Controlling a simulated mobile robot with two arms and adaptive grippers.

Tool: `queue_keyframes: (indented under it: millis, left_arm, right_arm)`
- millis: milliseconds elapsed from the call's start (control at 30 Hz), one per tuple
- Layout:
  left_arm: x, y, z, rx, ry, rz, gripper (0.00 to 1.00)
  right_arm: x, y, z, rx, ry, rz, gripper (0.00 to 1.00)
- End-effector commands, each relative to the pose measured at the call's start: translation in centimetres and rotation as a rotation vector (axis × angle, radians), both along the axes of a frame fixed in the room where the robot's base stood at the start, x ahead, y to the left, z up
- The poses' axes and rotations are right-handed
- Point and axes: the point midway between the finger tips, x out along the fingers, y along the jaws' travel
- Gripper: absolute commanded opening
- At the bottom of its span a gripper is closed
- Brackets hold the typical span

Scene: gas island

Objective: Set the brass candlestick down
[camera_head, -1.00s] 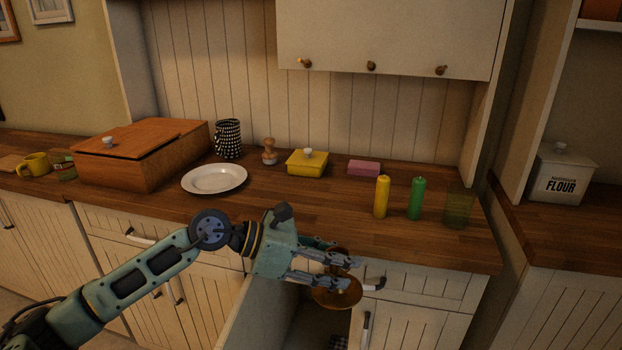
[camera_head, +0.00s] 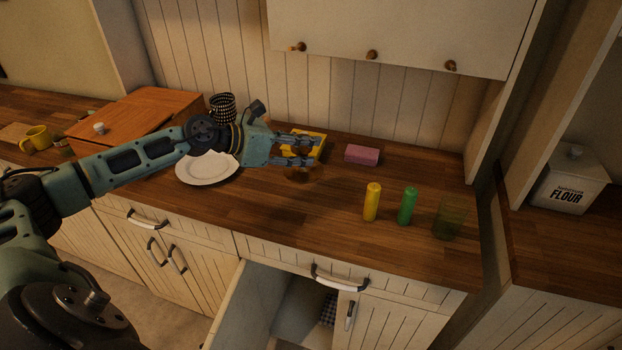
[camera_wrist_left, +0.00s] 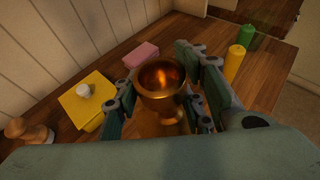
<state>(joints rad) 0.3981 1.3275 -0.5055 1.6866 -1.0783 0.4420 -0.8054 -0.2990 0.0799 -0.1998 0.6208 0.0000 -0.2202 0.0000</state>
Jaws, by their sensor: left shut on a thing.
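The brass candlestick (camera_wrist_left: 160,84) is between the fingers of my left gripper in the left wrist view, its cup-like top facing the camera. In the head view my left gripper (camera_head: 297,151) is over the wooden counter (camera_head: 290,218), in front of the yellow box. The candlestick's round brass base (camera_head: 304,173) shows faintly below the fingers, low over the counter or on it; I cannot tell which. The gripper is shut on the candlestick. My right gripper is not in view.
A white plate (camera_head: 207,168) lies left of the gripper. The yellow lidded box (camera_head: 315,140) and pink sponge (camera_head: 362,154) are behind. Yellow (camera_head: 371,202) and green (camera_head: 408,207) candles and a green glass (camera_head: 449,218) stand right. The counter's middle is clear.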

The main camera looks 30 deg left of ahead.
Motion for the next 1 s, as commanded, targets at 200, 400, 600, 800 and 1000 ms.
queue_keyframes:
  millis: [200, 400, 600, 800, 1000]
  left_arm:
    - [0.0, 0.0, -3.7, -0.005, 0.002, 0.002, 0.00]
    - [0.0, 0.0, -5.5, -0.004, -0.002, 0.003, 0.00]
    - [0.0, 0.0, -8.1, -0.004, 0.000, 0.002, 0.00]
    - [0.0, 0.0, -9.2, -0.002, -0.003, 0.002, 0.00]
    - [-0.2, 0.0, -9.5, 0.000, 0.002, -0.001, 0.40]
  right_arm:
    - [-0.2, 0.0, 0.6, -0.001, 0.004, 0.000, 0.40]
    - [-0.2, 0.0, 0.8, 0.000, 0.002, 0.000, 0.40]
    - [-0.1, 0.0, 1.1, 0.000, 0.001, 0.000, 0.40]
    - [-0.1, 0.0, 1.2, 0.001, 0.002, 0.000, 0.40]
    - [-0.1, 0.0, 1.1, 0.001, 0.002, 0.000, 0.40]
